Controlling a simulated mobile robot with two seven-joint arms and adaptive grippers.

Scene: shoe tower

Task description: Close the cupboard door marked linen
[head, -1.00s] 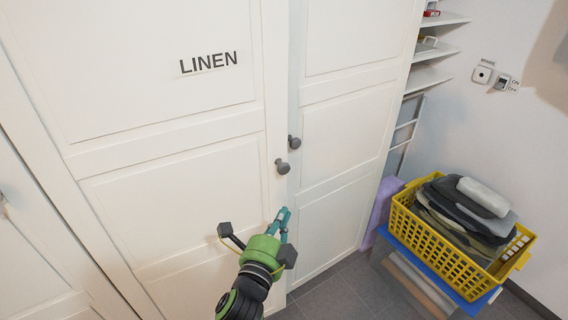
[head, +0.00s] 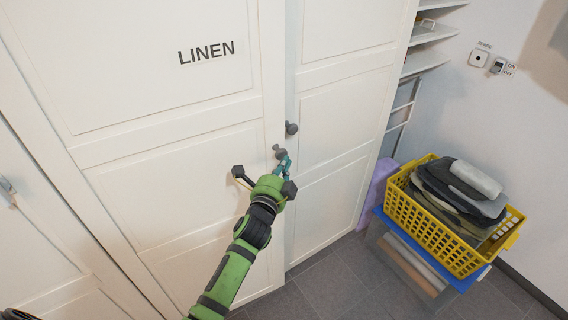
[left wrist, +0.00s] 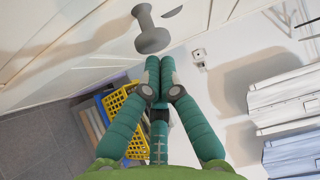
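The white linen door (head: 165,110) carries the word LINEN and has a grey round knob (head: 280,151) near its right edge. It looks flush or nearly flush with the door on its right; I cannot tell if a small gap is left. My left gripper (head: 283,160) is just below and beside this knob, close to the door's right edge. In the left wrist view its teal fingers (left wrist: 160,78) are together with nothing between them, and the knob (left wrist: 150,36) shows beyond the tips. I cannot tell whether they touch the door.
A second white door (head: 335,130) with its own knob (head: 291,128) stands to the right. Beyond it are open shelves (head: 425,62) and a yellow basket (head: 425,220) of folded cloth on a blue-topped stand. Grey floor (head: 330,290) is clear in front of the doors.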

